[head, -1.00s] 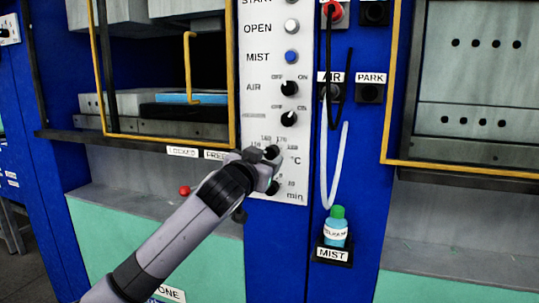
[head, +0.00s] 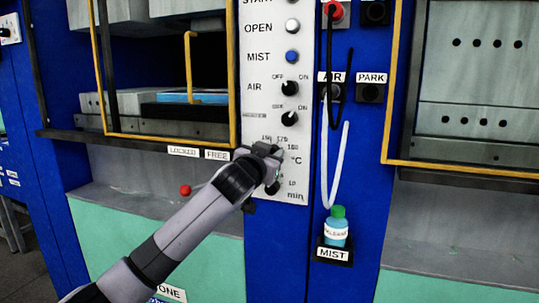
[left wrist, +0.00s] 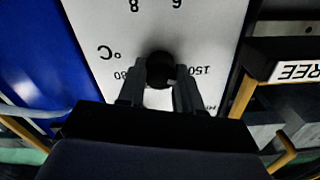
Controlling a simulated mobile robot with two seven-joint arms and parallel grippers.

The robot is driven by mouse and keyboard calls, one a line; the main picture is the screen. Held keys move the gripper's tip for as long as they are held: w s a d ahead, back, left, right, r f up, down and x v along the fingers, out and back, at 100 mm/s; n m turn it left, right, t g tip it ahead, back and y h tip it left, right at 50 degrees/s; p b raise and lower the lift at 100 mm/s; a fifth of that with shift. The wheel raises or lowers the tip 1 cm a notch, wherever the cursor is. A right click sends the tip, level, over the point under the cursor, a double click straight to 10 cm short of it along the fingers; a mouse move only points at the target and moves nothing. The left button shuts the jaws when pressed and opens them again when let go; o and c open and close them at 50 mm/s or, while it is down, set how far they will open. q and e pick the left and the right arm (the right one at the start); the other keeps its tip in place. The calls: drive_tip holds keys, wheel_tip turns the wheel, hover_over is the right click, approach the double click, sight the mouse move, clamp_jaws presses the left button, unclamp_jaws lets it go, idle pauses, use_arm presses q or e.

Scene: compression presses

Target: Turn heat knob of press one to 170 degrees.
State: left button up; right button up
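Press one's control panel (head: 262,125) is white, with labelled buttons and black knobs. My left gripper (head: 268,152) is at the °C dial and hides most of the heat knob in the head view. In the left wrist view the panel appears upside down, and the round black heat knob (left wrist: 160,68) sits between the two fingers of my left gripper (left wrist: 158,78). The fingers lie close along both sides of it and look shut on it. The 150 mark shows on one side and 180 on the other. The knob's pointer cannot be read. My right gripper is not in view.
The min knob (head: 272,187) is just below my gripper, and the two ON/OFF knobs (head: 289,103) are above. A yellow guard frame (head: 234,80) stands left of the panel. A white hose (head: 330,165) and a mist bottle (head: 336,228) are to the right.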

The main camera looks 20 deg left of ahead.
use_arm(q)
drive_tip(key=m+p, duration=1.4)
drive_tip(key=m, duration=0.3)
drive_tip(key=shift+f+m+p, duration=0.1)
drive_tip(key=shift+m+p, duration=0.2)
drive_tip(key=shift+p, duration=0.1)
idle(0.5)
drive_tip(key=o, duration=1)
drive_tip(key=shift+o, duration=0.2)
drive_tip(key=shift+s, duration=0.15)
